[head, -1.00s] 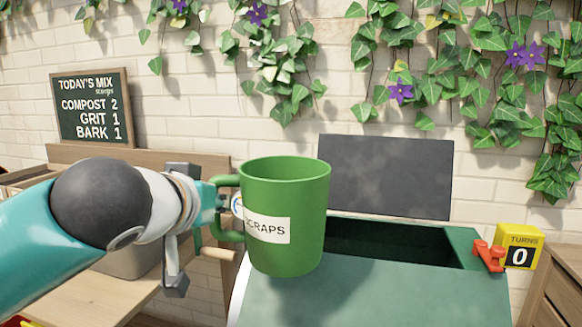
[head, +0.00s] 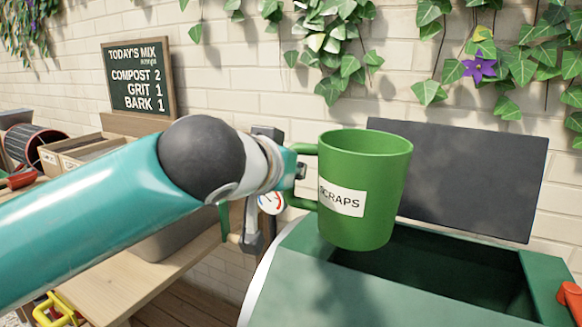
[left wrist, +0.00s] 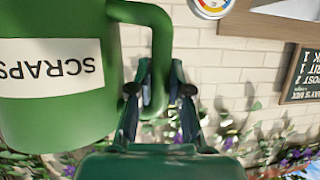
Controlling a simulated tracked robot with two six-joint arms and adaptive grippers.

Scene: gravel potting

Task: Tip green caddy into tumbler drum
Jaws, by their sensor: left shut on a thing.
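The green caddy (head: 366,165) with a white SCRAPS label is held upright in the head view, above the near left part of the drum's opening. My left gripper (head: 300,172) is shut on its handle, which is on the caddy's left side. The left wrist view shows the caddy (left wrist: 50,115) upside down in the picture, with the fingers (left wrist: 160,90) around the handle. The tumbler drum (head: 300,290) is green, and its dark lid panel (head: 460,175) stands open behind the rectangular opening. The caddy's contents are not visible. My right gripper is not in view.
A wooden bench (head: 95,285) with trays (head: 85,150) is at the left. A chalkboard (head: 139,78) leans at the brick wall. A round dial (head: 271,202) shows behind my gripper. A red latch (head: 570,297) is at the drum's right edge. Ivy hangs above.

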